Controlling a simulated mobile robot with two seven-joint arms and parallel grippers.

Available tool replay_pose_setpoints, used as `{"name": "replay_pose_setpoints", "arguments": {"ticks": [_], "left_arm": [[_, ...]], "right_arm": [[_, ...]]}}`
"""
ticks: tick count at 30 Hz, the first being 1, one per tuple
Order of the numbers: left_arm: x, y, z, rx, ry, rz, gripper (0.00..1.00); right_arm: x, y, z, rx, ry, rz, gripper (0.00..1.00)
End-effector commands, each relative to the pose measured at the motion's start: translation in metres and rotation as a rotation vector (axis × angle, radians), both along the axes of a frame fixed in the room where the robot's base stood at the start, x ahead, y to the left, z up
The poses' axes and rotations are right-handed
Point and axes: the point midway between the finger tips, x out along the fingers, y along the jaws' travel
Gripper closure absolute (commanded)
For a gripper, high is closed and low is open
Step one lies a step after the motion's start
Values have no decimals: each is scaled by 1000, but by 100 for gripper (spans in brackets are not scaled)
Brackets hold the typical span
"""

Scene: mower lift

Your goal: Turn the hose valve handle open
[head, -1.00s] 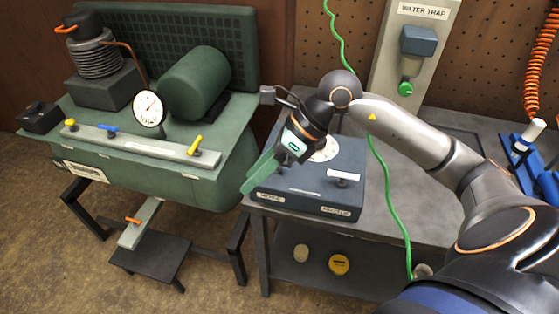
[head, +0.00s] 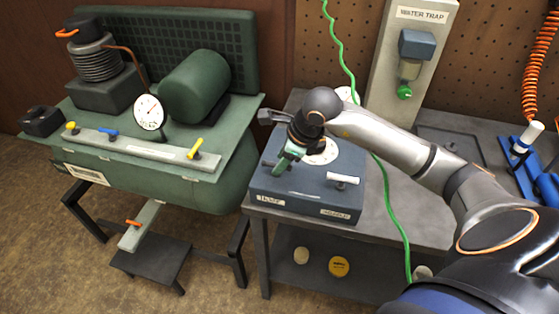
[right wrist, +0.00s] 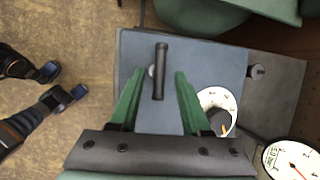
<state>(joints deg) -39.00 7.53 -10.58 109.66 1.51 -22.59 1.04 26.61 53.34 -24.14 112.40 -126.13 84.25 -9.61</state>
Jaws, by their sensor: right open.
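The dark hose valve handle (right wrist: 159,70) is a short bar on the blue valve box (right wrist: 218,62), above the HOSE label in the head view. It lies lengthwise between the fingers in the right wrist view, with a visible gap on each side. My right gripper (right wrist: 156,82) is open, its green fingers spread either side of the handle in the picture. How far the tips stand above the box is unclear.
A white handle (head: 342,178) is on the box's right, above another label. A white dial (head: 322,152) is behind my gripper. The green compressor (head: 215,185) stands left of the bench. A green hose (head: 392,205) runs down right of the box.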

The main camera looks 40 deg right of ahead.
Motion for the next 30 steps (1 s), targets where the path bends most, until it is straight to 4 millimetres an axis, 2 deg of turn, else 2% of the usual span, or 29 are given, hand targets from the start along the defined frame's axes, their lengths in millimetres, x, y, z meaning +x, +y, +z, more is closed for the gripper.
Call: {"name": "replay_pose_setpoints", "arguments": {"ticks": [4, 13, 25, 30], "left_arm": [[0, 0, 1, 0, 0, 0, 56], [0, 0, 1, 0, -1, 0, 56], [1, 0, 1, 0, -2, 1, 56], [1, 0, 1, 0, -2, 1, 56]], "right_arm": [[4, 2, -10, 1, 2, 1, 53], [5, 2, -12, 0, 1, 0, 53], [5, 2, -11, 1, 1, 0, 98], [5, 1, -11, 0, 0, 0, 100]]}}
